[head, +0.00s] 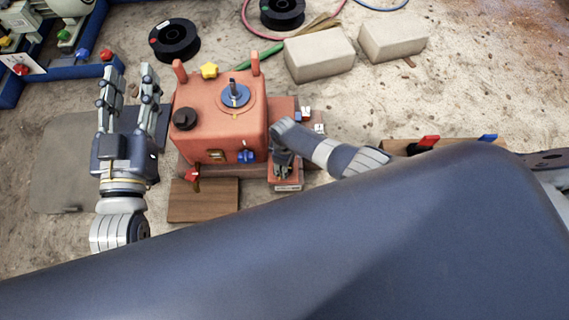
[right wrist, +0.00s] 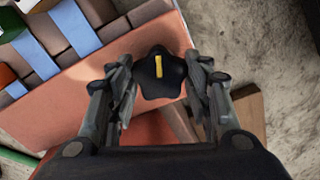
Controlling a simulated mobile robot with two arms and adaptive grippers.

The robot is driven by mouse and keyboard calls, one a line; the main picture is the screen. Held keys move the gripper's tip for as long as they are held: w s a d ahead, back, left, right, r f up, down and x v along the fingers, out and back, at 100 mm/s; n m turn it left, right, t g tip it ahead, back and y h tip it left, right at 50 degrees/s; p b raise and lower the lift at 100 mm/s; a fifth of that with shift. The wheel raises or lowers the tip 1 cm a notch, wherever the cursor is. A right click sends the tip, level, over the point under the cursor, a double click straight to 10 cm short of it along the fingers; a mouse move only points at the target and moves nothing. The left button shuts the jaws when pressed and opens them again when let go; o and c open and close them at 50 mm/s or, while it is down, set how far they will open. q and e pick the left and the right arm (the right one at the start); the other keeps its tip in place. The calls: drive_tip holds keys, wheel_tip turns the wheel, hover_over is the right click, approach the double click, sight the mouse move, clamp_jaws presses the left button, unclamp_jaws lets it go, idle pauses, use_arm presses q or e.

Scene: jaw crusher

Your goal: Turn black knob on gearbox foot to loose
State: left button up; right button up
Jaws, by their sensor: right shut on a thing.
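The red gearbox (head: 197,140) stands in the middle of the head view. The black knob (right wrist: 160,85), star-shaped with a yellow mark, sits on the red foot (right wrist: 75,118) in the right wrist view. That foot (head: 286,187) shows at the gearbox's lower right in the head view, where my right gripper (head: 284,163) hides the knob. My right gripper (right wrist: 160,88) is shut on the knob, one finger on each side. My left gripper (head: 131,88) is open and empty, left of the gearbox, with its fingers pointing up the picture.
The gearbox carries a yellow knob (head: 209,71), a black cap (head: 185,119), a blue disc (head: 236,96), a blue valve (head: 246,156) and a red knob (head: 192,175). A wooden board (head: 203,201) lies in front. Pale blocks (head: 320,54) and black spools (head: 175,40) lie behind.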

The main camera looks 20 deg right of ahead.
drive_tip(key=o, duration=1.1)
drive_tip(key=shift+c, duration=0.2)
wheel_tip(320, 180, up, 12)
drive_tip(key=shift+s+a, duration=0.1)
idle(0.3)
